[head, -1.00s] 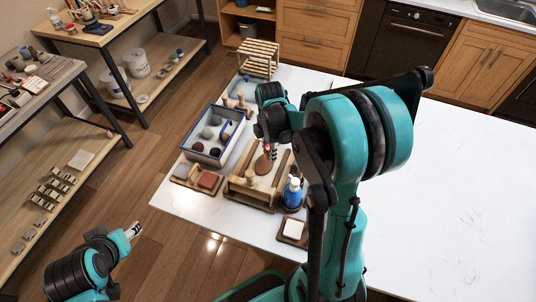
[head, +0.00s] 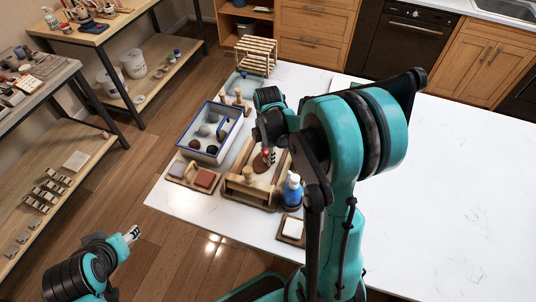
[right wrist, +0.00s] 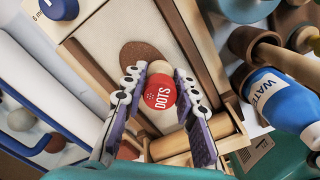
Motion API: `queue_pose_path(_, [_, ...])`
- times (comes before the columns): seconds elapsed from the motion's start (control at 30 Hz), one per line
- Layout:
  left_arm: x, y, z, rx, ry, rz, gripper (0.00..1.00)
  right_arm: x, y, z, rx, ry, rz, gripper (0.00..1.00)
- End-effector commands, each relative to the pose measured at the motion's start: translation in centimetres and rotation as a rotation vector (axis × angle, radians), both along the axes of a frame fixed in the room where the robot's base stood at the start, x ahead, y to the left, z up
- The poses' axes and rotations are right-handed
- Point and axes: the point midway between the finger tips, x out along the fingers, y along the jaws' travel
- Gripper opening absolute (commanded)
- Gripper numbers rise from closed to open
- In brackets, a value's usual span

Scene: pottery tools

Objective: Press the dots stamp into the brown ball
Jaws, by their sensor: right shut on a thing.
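The dots stamp has a red face lettered DOTS (right wrist: 160,92) and a pale round body, and shows small and red in the head view (head: 269,156). My right gripper (right wrist: 160,95) is shut on it, with one finger on each side. The brown clay (right wrist: 138,54) looks like a flat round piece on the pale board of the wooden tray, and it also shows in the head view (head: 260,163). The stamp overlaps it in both views; I cannot tell whether they touch. My left gripper (head: 132,234) is off the table at lower left, its jaws unclear.
A blue-rimmed tub (head: 182,139) with several clay balls stands left of the wooden tray (head: 236,199). A blue water bottle (head: 291,190) stands at the tray's near right. A small tray with blocks (head: 181,179) lies nearer left. The right side of the white table (head: 450,190) is clear.

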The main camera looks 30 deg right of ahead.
Motion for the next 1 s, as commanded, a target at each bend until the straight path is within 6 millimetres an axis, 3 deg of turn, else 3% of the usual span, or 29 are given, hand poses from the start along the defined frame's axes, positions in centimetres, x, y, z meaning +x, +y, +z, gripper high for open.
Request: queue_pose_path(1.0, [0.0, 0.0, -1.0, 0.0, 0.0, 0.0, 0.46, 0.0, 0.0, -1.1, 0.0, 0.0, 0.0, 0.04])
